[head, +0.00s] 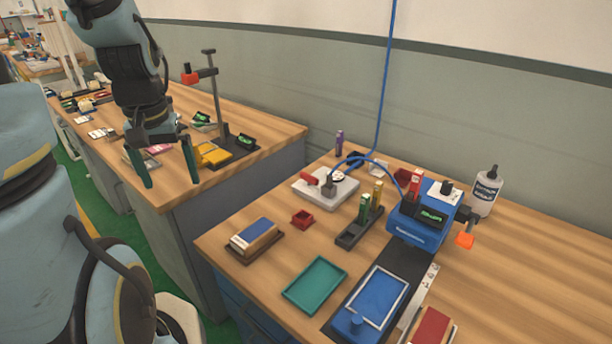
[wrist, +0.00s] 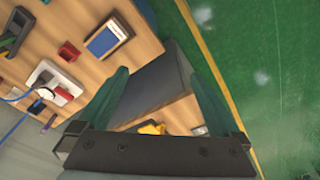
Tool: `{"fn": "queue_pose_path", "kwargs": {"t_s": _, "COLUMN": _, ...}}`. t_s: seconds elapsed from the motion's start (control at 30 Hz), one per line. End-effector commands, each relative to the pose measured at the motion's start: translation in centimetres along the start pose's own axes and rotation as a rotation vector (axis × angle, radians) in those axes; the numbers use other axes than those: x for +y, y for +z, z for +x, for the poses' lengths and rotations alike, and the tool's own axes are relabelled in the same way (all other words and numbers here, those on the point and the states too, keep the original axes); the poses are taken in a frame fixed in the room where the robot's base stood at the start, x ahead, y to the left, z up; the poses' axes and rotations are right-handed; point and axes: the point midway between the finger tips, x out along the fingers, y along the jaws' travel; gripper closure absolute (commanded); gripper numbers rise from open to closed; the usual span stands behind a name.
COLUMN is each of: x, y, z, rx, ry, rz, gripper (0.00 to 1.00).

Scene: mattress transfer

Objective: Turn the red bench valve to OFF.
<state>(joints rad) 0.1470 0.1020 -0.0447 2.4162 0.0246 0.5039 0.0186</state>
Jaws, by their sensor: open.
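The red bench valve handle (head: 309,179) sits at the left end of a pale plate (head: 318,195) near the back of the right bench. A round gauge-like dial and a dark fitting with a blue hose are on the same plate. In the wrist view the red handle (wrist: 65,95) and pale plate (wrist: 45,75) show at the left. Any OFF marking is too small to read. My gripper (head: 169,182) is open and empty, above the left bench and well left of the valve. In the wrist view its green fingers (wrist: 158,80) are spread apart.
A small red tray (head: 302,219), a sanding-block-like item (head: 254,239), a dark rack (head: 350,237) and a blue machine (head: 420,222) stand around the valve. A blue hose (head: 386,80) hangs behind it. A stand (head: 216,105) rises from the left bench near my gripper.

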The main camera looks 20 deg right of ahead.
Motion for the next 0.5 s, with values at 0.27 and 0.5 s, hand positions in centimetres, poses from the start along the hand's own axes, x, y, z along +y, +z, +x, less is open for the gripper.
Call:
{"fn": "queue_pose_path", "kwargs": {"t_s": 0.27, "x": 4.5, "y": -6.4, "z": 2.2, "rx": -0.026, "ry": 0.006, "rz": 0.192, "gripper": 0.00}}
{"fn": "queue_pose_path", "kwargs": {"t_s": 0.5, "x": 13.6, "y": -14.2, "z": 5.6, "rx": -0.060, "ry": 0.021, "rz": 0.469, "gripper": 0.00}}
